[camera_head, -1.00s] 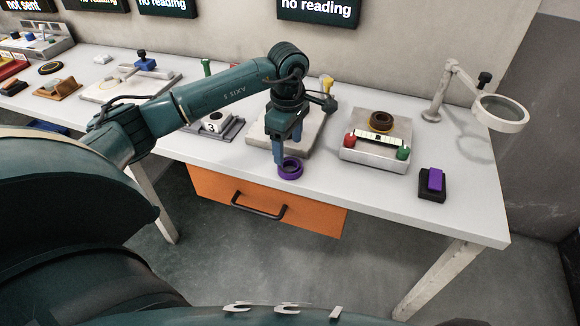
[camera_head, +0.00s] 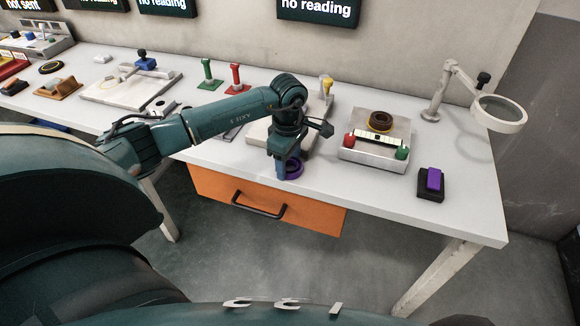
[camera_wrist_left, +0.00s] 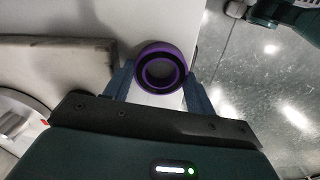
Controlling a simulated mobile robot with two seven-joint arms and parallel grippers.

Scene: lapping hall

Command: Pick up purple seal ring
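The purple seal ring (camera_head: 297,167) lies on the white table near its front edge, above the orange drawer. My left gripper (camera_head: 286,171) is down at the ring and partly hides it in the head view. In the left wrist view the ring (camera_wrist_left: 160,68) sits between the two spread fingers of the left gripper (camera_wrist_left: 159,85), one on each side. Small gaps seem to remain beside it, so the gripper looks open. My right gripper is not in view.
A pale slab (camera_head: 262,133) lies just behind the gripper. A white instrument (camera_head: 374,160) with red and green knobs and a dark ring on top stands to the right. Further right are a purple block on a black base (camera_head: 432,184) and a magnifier lamp (camera_head: 499,113).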

